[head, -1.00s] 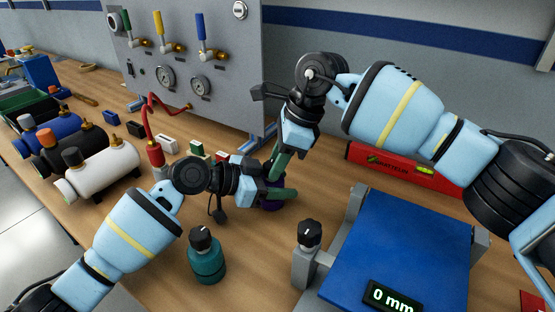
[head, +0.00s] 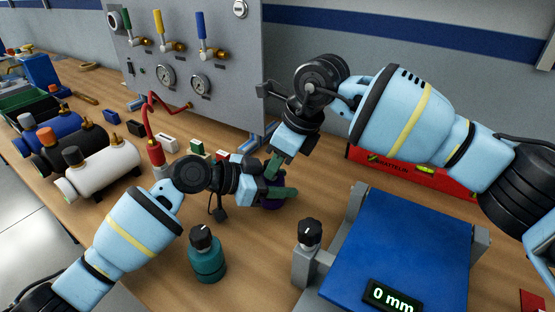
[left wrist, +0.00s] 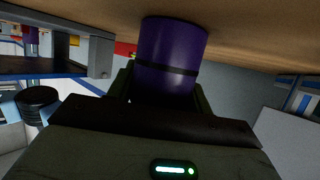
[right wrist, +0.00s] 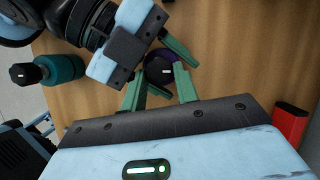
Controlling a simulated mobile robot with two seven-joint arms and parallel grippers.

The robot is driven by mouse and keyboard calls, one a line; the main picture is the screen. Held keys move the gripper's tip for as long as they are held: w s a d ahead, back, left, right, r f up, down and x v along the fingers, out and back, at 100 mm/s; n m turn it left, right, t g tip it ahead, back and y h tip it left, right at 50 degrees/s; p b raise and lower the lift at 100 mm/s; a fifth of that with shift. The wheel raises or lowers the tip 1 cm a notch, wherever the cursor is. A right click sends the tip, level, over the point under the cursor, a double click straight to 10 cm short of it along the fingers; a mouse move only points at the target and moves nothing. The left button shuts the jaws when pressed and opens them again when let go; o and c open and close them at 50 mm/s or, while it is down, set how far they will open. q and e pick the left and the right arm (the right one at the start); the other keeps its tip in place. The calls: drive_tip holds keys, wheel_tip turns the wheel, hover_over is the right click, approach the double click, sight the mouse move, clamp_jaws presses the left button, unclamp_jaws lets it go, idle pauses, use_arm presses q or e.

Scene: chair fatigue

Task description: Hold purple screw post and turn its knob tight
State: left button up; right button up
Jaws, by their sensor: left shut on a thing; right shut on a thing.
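The purple screw post (left wrist: 170,55) is an upright cylinder with a dark band. My left gripper (head: 279,192) is shut on its body from the side; in the left wrist view the post sits between the fingers. The post's black knob (right wrist: 158,70) with a white mark shows in the right wrist view. My right gripper (right wrist: 158,84) comes from above, its green fingers shut on either side of the knob. In the head view the fingers hide the knob and most of the post (head: 271,206).
A teal bottle-like post (head: 207,258) with a black knob stands in front of my left arm. A blue-topped stand (head: 405,245) reading 0 mm is at the right. A red level (head: 420,175) lies behind, and a grey gauge panel (head: 200,60) stands at the back.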

drive_tip(key=o, duration=1)
drive_tip(key=shift+a, duration=0.1)
drive_tip(key=shift+s, duration=0.1)
drive_tip(key=shift+r, duration=0.1)
drive_tip(key=shift+v, duration=4)
use_arm(q)
drive_tip(key=o, duration=1.4)
